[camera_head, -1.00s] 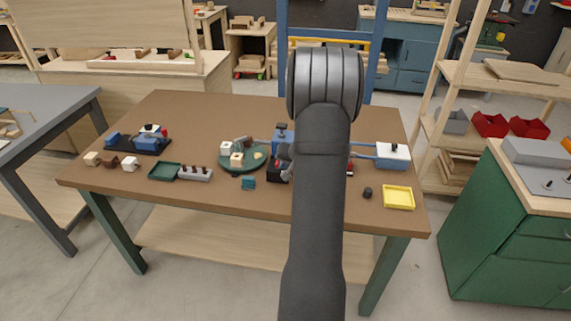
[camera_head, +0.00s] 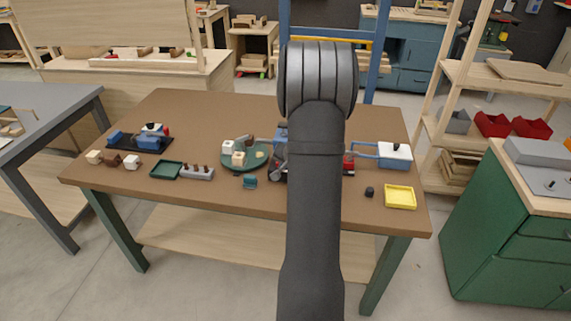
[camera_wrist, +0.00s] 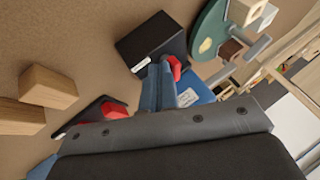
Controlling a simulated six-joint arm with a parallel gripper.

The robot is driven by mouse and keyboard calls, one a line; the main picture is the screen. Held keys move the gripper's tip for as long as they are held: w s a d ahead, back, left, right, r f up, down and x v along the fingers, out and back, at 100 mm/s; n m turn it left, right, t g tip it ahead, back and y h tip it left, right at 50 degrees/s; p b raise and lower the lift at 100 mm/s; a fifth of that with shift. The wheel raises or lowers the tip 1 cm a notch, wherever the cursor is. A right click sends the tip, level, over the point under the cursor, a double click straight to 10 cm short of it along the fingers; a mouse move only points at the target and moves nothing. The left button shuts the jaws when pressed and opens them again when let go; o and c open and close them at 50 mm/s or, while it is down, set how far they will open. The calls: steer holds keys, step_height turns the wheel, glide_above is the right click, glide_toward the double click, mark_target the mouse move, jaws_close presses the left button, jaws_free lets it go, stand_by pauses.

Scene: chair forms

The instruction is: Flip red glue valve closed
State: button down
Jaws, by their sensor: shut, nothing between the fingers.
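In the wrist view, a red part (camera_wrist: 172,66) sits at the tip of my gripper (camera_wrist: 163,68), beside a black box (camera_wrist: 150,45). The gripper's fingers are together with nothing seen between them, and they overlap or touch the red part; I cannot tell which. A second red part (camera_wrist: 113,110) shows on a dark base, partly hidden by my wrist. In the head view a red piece (camera_head: 348,164) shows just right of my arm, which hides most of the gripper. I cannot tell for sure which red part is the valve, nor its position.
A green round plate (camera_head: 230,166) with blocks lies left of my arm. A blue device with a white top (camera_head: 394,155) and a yellow tray (camera_head: 400,196) are to the right. Wooden blocks (camera_wrist: 48,86) stand close by in the wrist view. The back left of the table is clear.

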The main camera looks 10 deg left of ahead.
steer(key=shift+s+a, duration=0.35)
steer(key=shift+a, duration=0.5)
steer(key=shift+w+a, duration=0.1)
steer(key=shift+a, duration=0.8)
steer(key=shift+a+m+h, duration=0.25)
steer(key=shift+m+h, duration=0.15)
steer(key=shift+m, duration=0.3)
